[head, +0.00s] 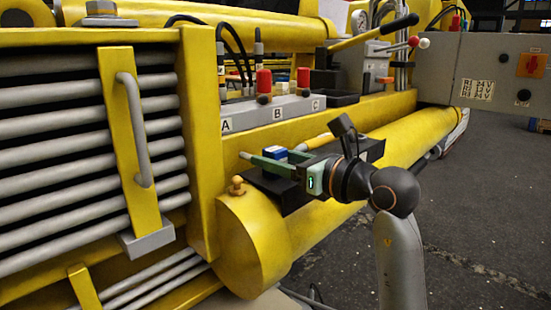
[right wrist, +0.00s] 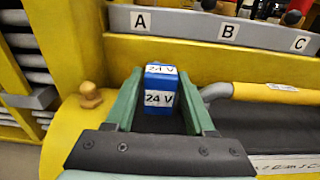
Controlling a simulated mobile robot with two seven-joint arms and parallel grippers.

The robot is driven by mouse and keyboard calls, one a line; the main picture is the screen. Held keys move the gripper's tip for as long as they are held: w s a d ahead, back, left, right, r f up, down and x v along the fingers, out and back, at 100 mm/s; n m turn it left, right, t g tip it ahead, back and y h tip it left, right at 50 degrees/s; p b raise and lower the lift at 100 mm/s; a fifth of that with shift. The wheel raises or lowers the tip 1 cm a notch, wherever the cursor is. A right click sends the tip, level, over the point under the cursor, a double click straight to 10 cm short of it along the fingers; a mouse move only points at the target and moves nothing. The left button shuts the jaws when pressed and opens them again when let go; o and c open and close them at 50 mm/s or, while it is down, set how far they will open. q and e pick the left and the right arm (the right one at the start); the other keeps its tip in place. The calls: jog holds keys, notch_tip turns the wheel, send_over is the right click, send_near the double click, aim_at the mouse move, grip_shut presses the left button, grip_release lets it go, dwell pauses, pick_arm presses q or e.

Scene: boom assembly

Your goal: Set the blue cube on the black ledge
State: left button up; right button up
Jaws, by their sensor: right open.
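The blue cube (head: 275,152), with white 24 V labels, stands upright on the left part of the black ledge (head: 372,148). It also shows in the right wrist view (right wrist: 161,90), with the ledge (right wrist: 265,122) around and to the right of it. My right gripper (head: 271,155) is open, its two green fingers on either side of the cube. In the right wrist view small gaps seem to show beside the cube, though contact with a finger is hard to judge. The cube's lower edge is partly hidden. My left gripper is not in view.
A yellow-handled tool (head: 318,142) lies on the ledge right of the cube. A grey panel (head: 270,110) marked A, B, C with red knobs rises behind. A yellow knob (head: 236,186) sticks up left of the ledge. A grey control box (head: 480,65) is at right.

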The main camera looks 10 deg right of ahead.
jog(key=b+v, duration=0.1)
jog(key=v, duration=1.1)
